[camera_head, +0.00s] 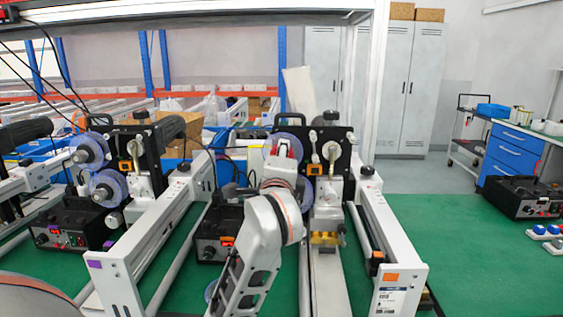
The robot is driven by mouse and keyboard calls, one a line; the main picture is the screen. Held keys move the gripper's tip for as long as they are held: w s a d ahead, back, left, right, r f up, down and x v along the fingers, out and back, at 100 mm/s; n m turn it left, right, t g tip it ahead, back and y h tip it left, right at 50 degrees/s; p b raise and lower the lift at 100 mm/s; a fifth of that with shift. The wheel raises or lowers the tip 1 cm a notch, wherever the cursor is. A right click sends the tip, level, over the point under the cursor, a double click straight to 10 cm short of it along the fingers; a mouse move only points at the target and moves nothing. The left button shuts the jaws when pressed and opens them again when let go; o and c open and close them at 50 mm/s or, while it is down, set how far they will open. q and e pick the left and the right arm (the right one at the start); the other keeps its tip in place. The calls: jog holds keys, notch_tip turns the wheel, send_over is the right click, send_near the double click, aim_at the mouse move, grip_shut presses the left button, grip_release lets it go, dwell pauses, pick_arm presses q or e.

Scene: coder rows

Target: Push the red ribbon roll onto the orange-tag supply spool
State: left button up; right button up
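The orange tag (391,277) is on the front end of the right-hand machine's rail. A translucent bluish disc (270,143) at the upper left of that machine's black plate appears to be its supply spool. My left arm rises from the bottom middle, and its gripper (283,146) is in front of this disc, overlapping it in the picture. A small red patch shows at the fingertips, probably part of the red ribbon roll; most of it is hidden. I cannot tell whether the fingers are closed on it or whether it touches the spool. My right gripper is out of view.
A second bluish disc (304,192) sits lower on the same machine. The left-hand machine has a purple tag (95,264) and two bluish discs. A black control box (212,232) stands between the rails.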

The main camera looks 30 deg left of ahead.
pick_arm(q)
jog(key=shift+x, duration=0.75)
jog(key=o, duration=1.2)
jog(key=shift+s+d, duration=0.25)
jog(key=shift+s, duration=0.05)
jog(key=v, duration=0.6)
jog(key=shift+s, duration=0.4)
jog(key=shift+d, duration=0.2)
